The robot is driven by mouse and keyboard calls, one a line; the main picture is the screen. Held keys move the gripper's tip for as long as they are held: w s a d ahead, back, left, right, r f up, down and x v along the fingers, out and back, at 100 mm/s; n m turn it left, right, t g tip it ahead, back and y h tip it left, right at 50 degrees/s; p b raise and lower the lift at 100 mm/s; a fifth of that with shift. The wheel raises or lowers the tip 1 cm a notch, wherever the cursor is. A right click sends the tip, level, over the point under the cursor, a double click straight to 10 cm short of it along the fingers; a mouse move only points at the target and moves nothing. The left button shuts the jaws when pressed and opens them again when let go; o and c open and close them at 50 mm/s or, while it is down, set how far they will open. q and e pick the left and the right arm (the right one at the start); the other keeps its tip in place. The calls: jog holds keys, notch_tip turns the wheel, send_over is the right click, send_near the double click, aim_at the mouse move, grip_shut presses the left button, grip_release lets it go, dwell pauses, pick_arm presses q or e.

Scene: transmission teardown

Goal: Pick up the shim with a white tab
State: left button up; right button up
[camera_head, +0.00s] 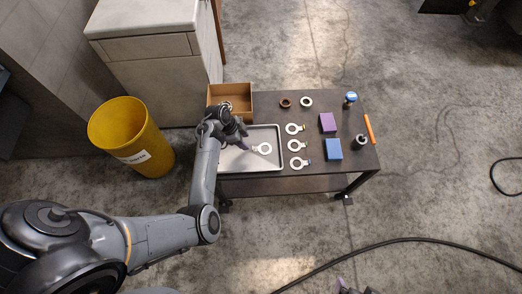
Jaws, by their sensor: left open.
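Several pale ring-shaped shims with small tabs are in view. One shim (265,148) lies in the shallow metal tray (276,168), its tab pointing left. Three more lie on the dark table in a column right of the tray: an upper shim (291,129), a middle shim (293,146) and a lower shim (296,164). The tab colours are too small to tell surely; none reads clearly as white. My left gripper (242,144) is open above the tray's left part, just left of the shim there. Part of my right gripper (346,287) seems to show at the bottom edge.
An open cardboard box (240,98) stands behind the tray. A yellow bin (122,125) stands left.

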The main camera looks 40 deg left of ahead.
aim_at(250, 150)
pick_arm(q)
jog(key=shift+w+d+f, duration=0.1)
jog(key=shift+w+f, duration=0.05)
jog(key=shift+f, duration=0.35)
jog(key=b+x, duration=0.2)
jog(key=x, duration=0.2)
jog(key=shift+d+f, duration=0.1)
jog(key=shift+d, duration=0.05)
jog(key=shift+d+f+b, duration=0.2)
jog(key=shift+f+b, duration=0.2)
jog(key=shift+f, duration=0.05)
grip_shut()
